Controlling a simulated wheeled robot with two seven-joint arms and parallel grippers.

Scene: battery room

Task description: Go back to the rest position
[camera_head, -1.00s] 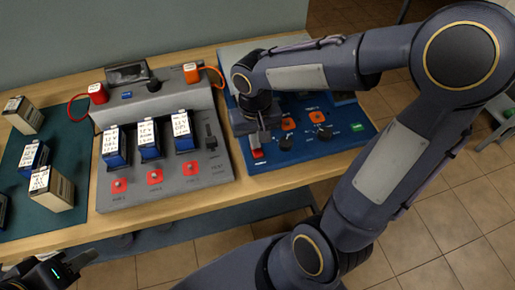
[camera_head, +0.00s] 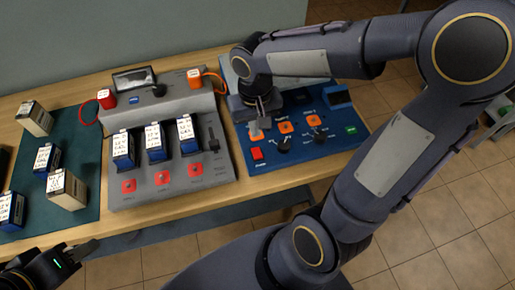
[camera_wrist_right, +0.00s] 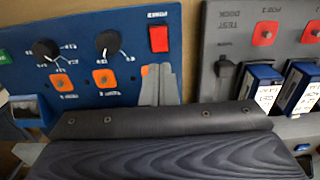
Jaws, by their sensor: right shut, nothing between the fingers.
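My right gripper (camera_head: 262,122) is shut and empty above the left part of the blue control panel (camera_head: 240,163). In the right wrist view its closed fingertips (camera_wrist_right: 158,75) are in front of the panel, beside a red switch (camera_wrist_right: 158,39) and partly over an orange button. The red switch also shows in the head view (camera_head: 257,154), below the fingers. My left gripper (camera_head: 82,250) is at the lower left, in front of the table edge. It is dark and small there, and I cannot tell whether its fingers are apart.
A grey test dock (camera_head: 215,165) holds three blue batteries, with red buttons in front. Several batteries stand on a green mat (camera_head: 85,150) at the left. The wooden table (camera_head: 270,182) has a bare front strip. Tiled floor (camera_head: 440,220) is free at the right.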

